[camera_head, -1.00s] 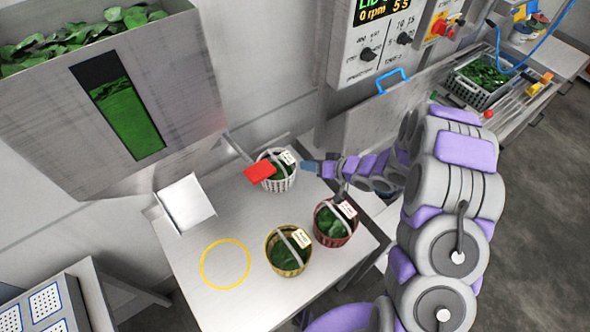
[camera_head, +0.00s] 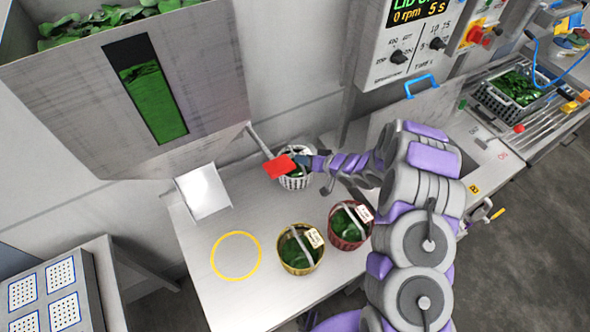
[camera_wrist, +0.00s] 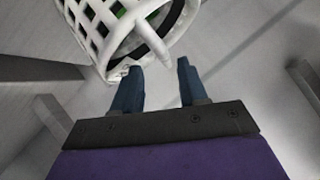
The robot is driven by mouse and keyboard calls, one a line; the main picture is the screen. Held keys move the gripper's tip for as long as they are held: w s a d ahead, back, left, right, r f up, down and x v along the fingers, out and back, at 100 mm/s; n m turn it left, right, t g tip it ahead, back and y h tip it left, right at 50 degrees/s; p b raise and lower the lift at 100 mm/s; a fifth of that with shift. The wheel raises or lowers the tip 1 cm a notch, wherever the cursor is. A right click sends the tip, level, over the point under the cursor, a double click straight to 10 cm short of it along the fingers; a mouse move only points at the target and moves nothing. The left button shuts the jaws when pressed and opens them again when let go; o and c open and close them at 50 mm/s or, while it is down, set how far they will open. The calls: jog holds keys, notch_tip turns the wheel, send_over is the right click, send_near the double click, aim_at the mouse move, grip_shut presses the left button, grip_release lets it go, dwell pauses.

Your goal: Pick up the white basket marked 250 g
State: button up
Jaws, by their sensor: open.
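The white basket (camera_head: 294,182) holds greens and stands at the back of the steel table, partly hidden by a red paddle and my gripper. My gripper (camera_head: 303,161) is at its upper right side in the head view. In the wrist view, my open gripper (camera_wrist: 158,68) has two blue fingers apart with nothing between them. The white lattice basket (camera_wrist: 92,28) lies just beyond the fingertips, with its handle strap ending in front of the gap. I cannot tell whether the left finger touches the rim. The basket's marking is not readable now.
A yellow basket (camera_head: 300,249) and a red basket (camera_head: 350,225), both with greens and tags, stand nearer on the table. The red paddle (camera_head: 279,166) overhangs the white basket. A yellow ring (camera_head: 236,281) marks clear tabletop at left. A steel hopper (camera_head: 100,110) rises behind.

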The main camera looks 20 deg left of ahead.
jog(key=x, duration=0.5)
jog(key=shift+s+a+r, duration=0.1)
jog(key=shift+s, duration=0.2)
jog(key=shift+a, duration=0.3)
jog(key=shift+d, duration=0.4)
jog(key=c, duration=0.5)
jog(key=shift+r, duration=0.1)
jog(key=shift+c, duration=1.3)
jog(key=shift+a, duration=0.1)
grip_shut()
